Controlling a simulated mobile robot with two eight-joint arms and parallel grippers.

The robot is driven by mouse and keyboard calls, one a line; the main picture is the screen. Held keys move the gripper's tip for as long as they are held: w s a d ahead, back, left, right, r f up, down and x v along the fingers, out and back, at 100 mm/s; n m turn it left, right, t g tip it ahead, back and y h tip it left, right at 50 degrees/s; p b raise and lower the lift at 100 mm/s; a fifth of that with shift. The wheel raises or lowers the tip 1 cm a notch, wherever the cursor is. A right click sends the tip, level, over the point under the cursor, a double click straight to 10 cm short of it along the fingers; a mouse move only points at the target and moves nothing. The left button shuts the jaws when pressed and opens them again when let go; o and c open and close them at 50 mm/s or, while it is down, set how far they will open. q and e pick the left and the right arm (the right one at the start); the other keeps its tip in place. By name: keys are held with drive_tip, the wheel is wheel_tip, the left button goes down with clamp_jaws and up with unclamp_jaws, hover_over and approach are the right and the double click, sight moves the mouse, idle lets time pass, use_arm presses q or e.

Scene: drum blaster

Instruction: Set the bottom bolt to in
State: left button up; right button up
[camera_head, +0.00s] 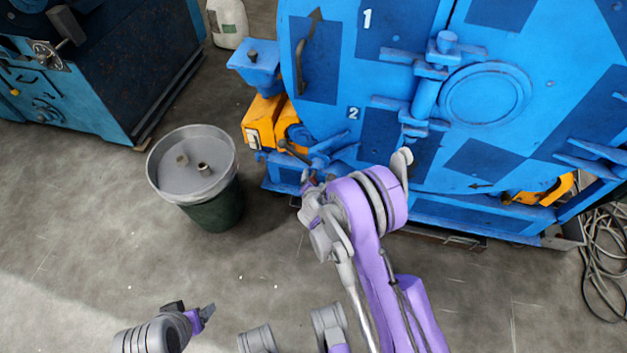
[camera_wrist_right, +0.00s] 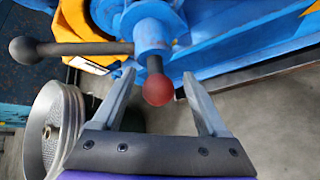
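The bottom bolt shows in the right wrist view as a blue collar (camera_wrist_right: 152,36) with a dark rod (camera_wrist_right: 90,48) ending in a dark ball at left, and a short handle ending in a red ball (camera_wrist_right: 157,91). In the head view its dark lever (camera_head: 292,151) sits at the lower left of the blue drum machine (camera_head: 330,100). My right gripper (camera_wrist_right: 158,75) is open, with the red ball between its fingers in the picture; contact does not show. It also shows in the head view (camera_head: 306,184), just below the bolt. My left gripper (camera_head: 193,312) is low at left, away from the machine.
A green bin (camera_head: 214,207) with a grey rim and lid stands left of my right gripper. A yellow block (camera_head: 263,122) is beside the bolt. Another blue machine (camera_head: 110,70) stands at upper left. Cables (camera_head: 605,260) lie at right. The floor at lower left is mostly clear.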

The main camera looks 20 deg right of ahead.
drive_tip(key=shift+a, duration=0.1)
drive_tip(key=p+v, duration=0.2)
drive_tip(key=v, duration=0.9)
